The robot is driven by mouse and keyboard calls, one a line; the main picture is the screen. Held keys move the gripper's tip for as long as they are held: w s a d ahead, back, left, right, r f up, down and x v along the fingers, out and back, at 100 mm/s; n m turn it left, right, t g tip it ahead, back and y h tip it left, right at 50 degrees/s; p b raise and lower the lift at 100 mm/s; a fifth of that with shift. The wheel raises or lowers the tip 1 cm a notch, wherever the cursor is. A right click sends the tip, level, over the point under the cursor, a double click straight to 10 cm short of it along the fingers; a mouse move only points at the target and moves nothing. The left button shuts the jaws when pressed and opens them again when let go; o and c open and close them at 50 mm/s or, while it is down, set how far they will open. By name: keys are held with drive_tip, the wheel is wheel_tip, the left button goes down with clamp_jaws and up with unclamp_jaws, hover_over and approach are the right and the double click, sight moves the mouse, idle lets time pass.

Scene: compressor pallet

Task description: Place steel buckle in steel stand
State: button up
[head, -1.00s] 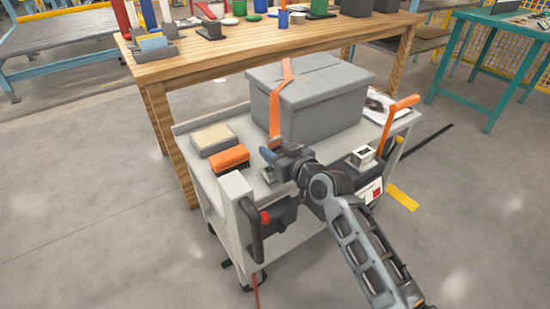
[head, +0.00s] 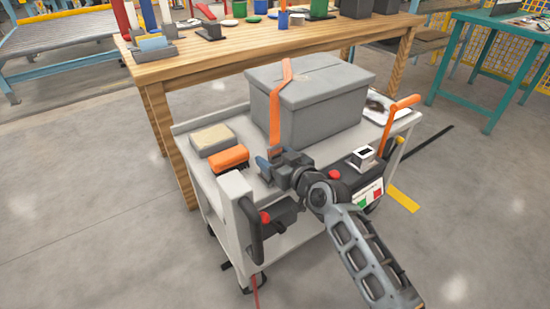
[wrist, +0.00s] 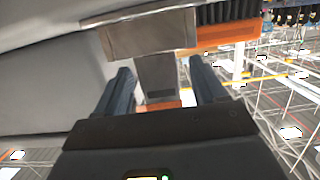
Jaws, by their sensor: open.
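My gripper (head: 268,164) is open, low over the front of the cart, by the lower end of the orange strap. In the wrist view its two blue-grey fingers (wrist: 160,88) stand apart. Between them is the narrow part of a T-shaped steel piece, which looks like the steel buckle (wrist: 157,72); its wide part lies beyond the fingertips. I cannot tell whether either finger touches it. In the head view my gripper mostly hides this piece. A small steel block with a dark opening, likely the steel stand (head: 362,157), is on the cart's right side.
A grey lidded box (head: 325,110) with the orange strap (head: 275,115) fills the back of the cart (head: 205,180). An orange brush (head: 228,158) and a beige-topped block (head: 212,138) lie left of my gripper. An orange upright handle (head: 388,125) rises beside the stand.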

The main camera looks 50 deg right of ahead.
drive_tip(key=shift+r+p, duration=0.25)
drive_tip(key=shift+p, duration=0.05)
drive_tip(key=v, duration=1.2)
drive_tip(key=shift+p, duration=0.3)
drive_tip(key=s+a+n+y, duration=0.2)
drive_tip(key=s+a, duration=0.9)
drive_tip(key=s, duration=0.4)
drive_tip(key=s+a+r+n+y, duration=0.1)
drive_tip(key=s+a+r+y, duration=0.1)
drive_tip(key=s+a+r, duration=0.5)
drive_tip(key=s+a, duration=0.1)
drive_tip(key=s, duration=0.3)
drive_tip(key=shift+a, duration=0.3)
